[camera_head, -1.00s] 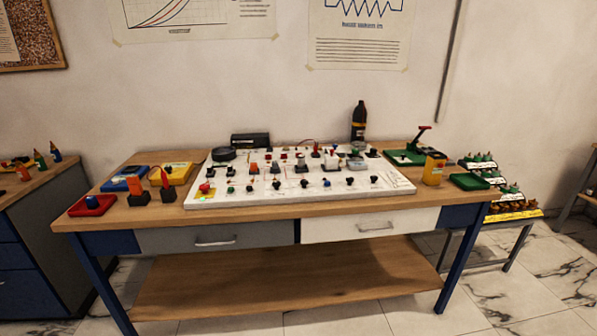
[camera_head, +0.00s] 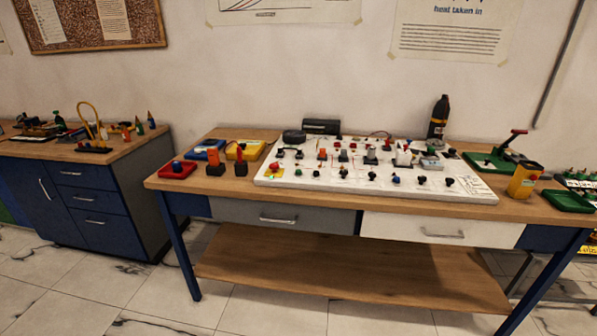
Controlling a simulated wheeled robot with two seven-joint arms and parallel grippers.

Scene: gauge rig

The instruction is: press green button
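A white board (camera_head: 462,188) covered with small knobs, switches and buttons lies on the wooden-topped workbench (camera_head: 222,184). Near its front left, a small dark green knob or button (camera_head: 299,172) stands to the right of a red button (camera_head: 274,169) on a yellow patch. A yellow box (camera_head: 522,182) stands at the right of the bench with small coloured marks on it, too small to make out. I cannot tell which of these is the green button of the task. Neither of my grippers is in view.
A red tray (camera_head: 177,172), a blue tray and a yellow tray lie at the bench's left end. A blue cabinet (camera_head: 101,208) stands left. The floor in front is clear.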

